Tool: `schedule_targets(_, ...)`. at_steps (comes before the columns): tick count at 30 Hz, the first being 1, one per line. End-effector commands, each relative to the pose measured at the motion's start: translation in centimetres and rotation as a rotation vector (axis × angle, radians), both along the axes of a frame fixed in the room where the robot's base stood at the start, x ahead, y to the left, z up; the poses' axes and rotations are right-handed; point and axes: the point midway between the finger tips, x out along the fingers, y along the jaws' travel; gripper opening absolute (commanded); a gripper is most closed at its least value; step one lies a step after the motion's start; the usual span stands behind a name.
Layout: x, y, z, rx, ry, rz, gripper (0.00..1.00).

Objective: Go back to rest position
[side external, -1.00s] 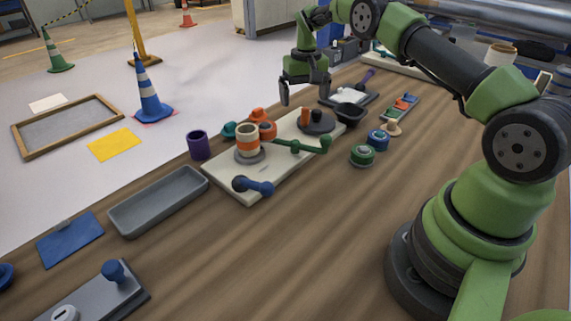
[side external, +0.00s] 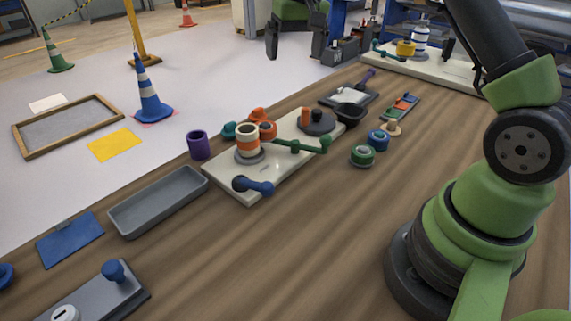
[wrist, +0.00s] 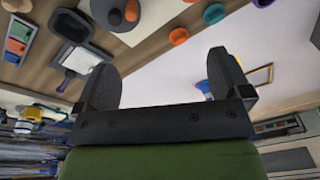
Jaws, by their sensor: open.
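My gripper (side external: 295,42) is at the top of the side view, raised well above the far part of the table and partly cut off by the frame edge. In the wrist view its two dark fingers (wrist: 165,80) stand wide apart with nothing between them. The cream board (side external: 224,186) lies on the wooden table (side external: 330,245) below, apart from the gripper. It bears an orange-and-cream roller (side external: 247,141), a dark round knob piece (side external: 316,122), a green lever (side external: 300,147) and a blue lever (side external: 253,187).
A grey tray (side external: 157,203) and a purple cup (side external: 198,145) lie left of the board. Green (side external: 362,156) and blue (side external: 377,140) rollers stand to its right. A second cream board (side external: 440,70) is at the back. The near middle of the table is clear.

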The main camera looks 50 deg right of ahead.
Motion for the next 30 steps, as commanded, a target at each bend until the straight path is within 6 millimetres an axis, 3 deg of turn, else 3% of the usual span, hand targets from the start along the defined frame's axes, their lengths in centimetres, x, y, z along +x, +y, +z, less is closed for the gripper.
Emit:
schedule_targets(1,-0.9,1.3,2.3,0.0,-0.035,0.014,0.96)
schedule_targets(6,-5.1,5.3,7.6,0.012,-0.138,0.045,0.96)
schedule_targets(12,-11.8,9.5,11.2,0.039,-0.261,0.078,0.96)
schedule_targets(16,-16.7,11.6,11.9,0.061,-0.34,0.096,0.96)
schedule_targets(21,-22.2,13.5,10.8,0.096,-0.427,0.112,0.96)
schedule_targets(25,-24.8,14.2,9.6,0.116,-0.472,0.118,0.96)
schedule_targets(30,-26.1,14.4,8.8,0.128,-0.495,0.12,0.96)
